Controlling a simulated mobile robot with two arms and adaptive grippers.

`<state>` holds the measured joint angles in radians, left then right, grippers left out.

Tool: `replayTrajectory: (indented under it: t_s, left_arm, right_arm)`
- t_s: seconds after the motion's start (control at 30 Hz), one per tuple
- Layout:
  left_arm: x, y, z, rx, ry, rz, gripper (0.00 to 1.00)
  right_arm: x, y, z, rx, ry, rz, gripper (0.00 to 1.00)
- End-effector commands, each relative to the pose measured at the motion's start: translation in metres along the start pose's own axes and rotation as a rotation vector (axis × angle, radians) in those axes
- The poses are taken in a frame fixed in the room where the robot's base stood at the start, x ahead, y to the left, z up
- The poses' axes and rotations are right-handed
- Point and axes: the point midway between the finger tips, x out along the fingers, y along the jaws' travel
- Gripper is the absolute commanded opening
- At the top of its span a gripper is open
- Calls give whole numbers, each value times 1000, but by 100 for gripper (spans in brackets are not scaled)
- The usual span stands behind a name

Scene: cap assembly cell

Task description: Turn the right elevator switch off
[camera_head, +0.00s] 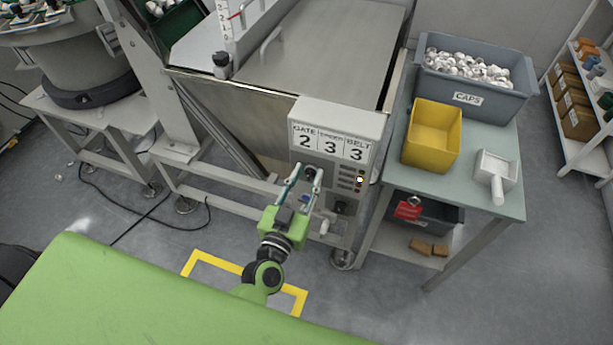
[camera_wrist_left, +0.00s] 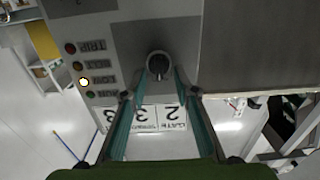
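A grey control box (camera_head: 340,120) stands on the machine frame, with a label plate reading GATE 2, 3 and BELT 3. My left gripper (camera_head: 307,175) is in front of its lower left part. Its fingers are apart. In the left wrist view a round dark knob (camera_wrist_left: 158,66) on the panel lies near the tips of my left gripper (camera_wrist_left: 152,90), between the two fingers; I see no clear grip on it. A dark switch (camera_head: 342,206) sits lower right on the box. I cannot read which one is the elevator switch. My right gripper is out of view.
One panel lamp (camera_head: 360,180) is lit; it also shows in the left wrist view (camera_wrist_left: 84,82). To the right, a table (camera_head: 510,202) carries a yellow bin (camera_head: 433,135), a grey caps crate (camera_head: 470,97) and a white scoop (camera_head: 495,172).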

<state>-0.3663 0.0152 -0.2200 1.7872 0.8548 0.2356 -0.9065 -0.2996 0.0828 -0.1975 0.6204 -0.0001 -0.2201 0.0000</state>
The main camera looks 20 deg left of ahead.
Motion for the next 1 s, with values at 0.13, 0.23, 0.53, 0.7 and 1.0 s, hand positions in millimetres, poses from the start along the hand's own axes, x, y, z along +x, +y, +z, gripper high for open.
replayTrajectory:
  t_s: [0.13, 0.23, 0.53, 0.7, 1.0]
  left_arm:
    - [0, 0, 0, 0, 0, 0, 0]
    - [0, 0, 0, 0, 0, 0, 0]
    - [0, -1, 0, -67, -1, 1, 0]
    - [0, -2, 0, -175, -2, 2, 0]
    - [-1, -6, 1, -432, -1, 1, 0]
  right_arm:
    - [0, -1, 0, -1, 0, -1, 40]
    - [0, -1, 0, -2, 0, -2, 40]
    - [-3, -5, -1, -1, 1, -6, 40]
    - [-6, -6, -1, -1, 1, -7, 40]
    - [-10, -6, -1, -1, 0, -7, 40]
